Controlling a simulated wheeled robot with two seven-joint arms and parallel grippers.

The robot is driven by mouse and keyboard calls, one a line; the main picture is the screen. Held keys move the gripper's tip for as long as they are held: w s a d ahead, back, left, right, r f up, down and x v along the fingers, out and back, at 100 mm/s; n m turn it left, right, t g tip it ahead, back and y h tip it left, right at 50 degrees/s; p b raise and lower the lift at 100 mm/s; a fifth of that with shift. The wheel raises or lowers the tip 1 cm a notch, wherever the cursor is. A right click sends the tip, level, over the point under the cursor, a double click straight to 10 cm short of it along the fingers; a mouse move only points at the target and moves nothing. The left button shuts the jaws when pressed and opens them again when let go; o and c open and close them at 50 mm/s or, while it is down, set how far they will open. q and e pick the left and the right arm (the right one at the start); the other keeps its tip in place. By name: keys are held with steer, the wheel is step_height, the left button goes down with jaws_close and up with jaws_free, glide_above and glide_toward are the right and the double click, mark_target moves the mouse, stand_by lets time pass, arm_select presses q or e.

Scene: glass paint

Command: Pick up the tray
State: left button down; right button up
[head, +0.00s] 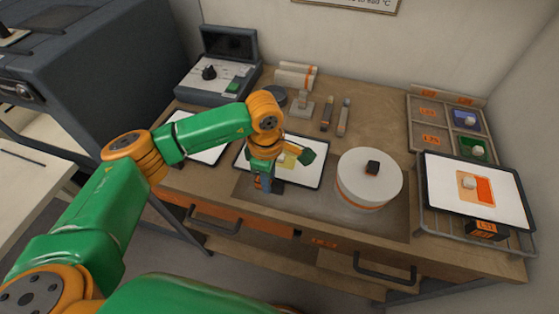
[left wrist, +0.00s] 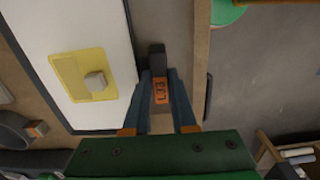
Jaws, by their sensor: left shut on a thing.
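A white tray with a dark rim (head: 310,172) lies at the middle of the worktop, with a yellow patch and a small pale block on it. It also shows in the left wrist view (left wrist: 110,40). A dark tab with an orange L33 label (left wrist: 161,90) sits at its edge. My left gripper (head: 266,184) is at the tray's front edge, and its blue fingers (left wrist: 160,88) are shut on this tab. My arm hides part of the tray in the head view. I cannot tell whether the tray is clear of the worktop. My right gripper is not in view.
A round white turntable (head: 365,190) with a dark block on top stands right of the tray. Another tray (head: 510,200), labelled L31, lies on a wire rack at the right. A white panel (head: 205,150) lies to the left. A grey device (head: 218,75) stands behind.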

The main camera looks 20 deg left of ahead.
arm_select(q)
steer(key=shift+w, duration=0.1)
steer(key=shift+r+b, duration=0.55)
steer(key=shift+b, duration=0.05)
step_height(320, 180, up, 2)
steer(key=shift+b, duration=0.55)
steer(key=s+d+r+b, duration=0.1)
steer(key=s+d+r, duration=0.2)
steer(key=s+r, duration=1)
steer(key=shift+s+d+b, duration=0.25)
steer(key=shift+s+b, duration=0.05)
steer(key=shift+s, duration=0.1)
steer(key=shift+f, duration=0.15)
